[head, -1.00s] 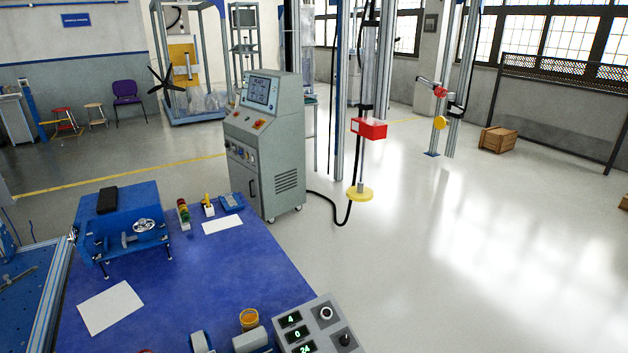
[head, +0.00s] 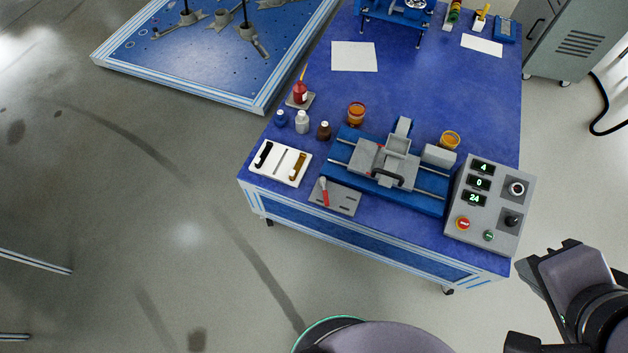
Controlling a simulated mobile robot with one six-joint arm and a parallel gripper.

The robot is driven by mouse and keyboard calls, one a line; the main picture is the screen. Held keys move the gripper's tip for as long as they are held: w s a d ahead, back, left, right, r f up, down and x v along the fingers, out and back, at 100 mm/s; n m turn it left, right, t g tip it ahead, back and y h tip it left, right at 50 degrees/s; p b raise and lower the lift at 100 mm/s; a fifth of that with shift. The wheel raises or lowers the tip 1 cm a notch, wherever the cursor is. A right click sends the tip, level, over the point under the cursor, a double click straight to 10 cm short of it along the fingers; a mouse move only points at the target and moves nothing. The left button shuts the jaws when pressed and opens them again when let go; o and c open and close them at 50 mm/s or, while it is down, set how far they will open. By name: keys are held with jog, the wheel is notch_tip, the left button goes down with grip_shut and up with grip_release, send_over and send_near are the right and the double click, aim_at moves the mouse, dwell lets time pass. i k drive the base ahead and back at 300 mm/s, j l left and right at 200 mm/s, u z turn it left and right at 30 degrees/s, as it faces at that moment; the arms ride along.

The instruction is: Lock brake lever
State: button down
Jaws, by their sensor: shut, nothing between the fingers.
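A small lever with a red handle (head: 325,196) stands on a grey slotted plate (head: 347,203) at the front of the blue bench. The red handle points toward the front edge and the lever's top is pale. I cannot tell whether it is locked. Behind it is a blue rail fixture (head: 428,199) with a grey carriage (head: 398,160) bearing a curved black handle (head: 388,177). Parts of my arm show at the bottom and lower right, clear of the lever. My gripper's fingertips cannot be made out.
A control box (head: 489,207) with green readouts stands at the bench's right front corner. A white tray (head: 280,163) lies left of the lever, with small bottles (head: 302,122) behind it. A blue base plate (head: 215,45) lies behind left. Open floor is at left.

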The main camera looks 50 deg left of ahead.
aim_at(325, 193)
jog(key=u, duration=1.75)
jog(key=i+z, duration=0.3)
jog(key=i, duration=0.15)
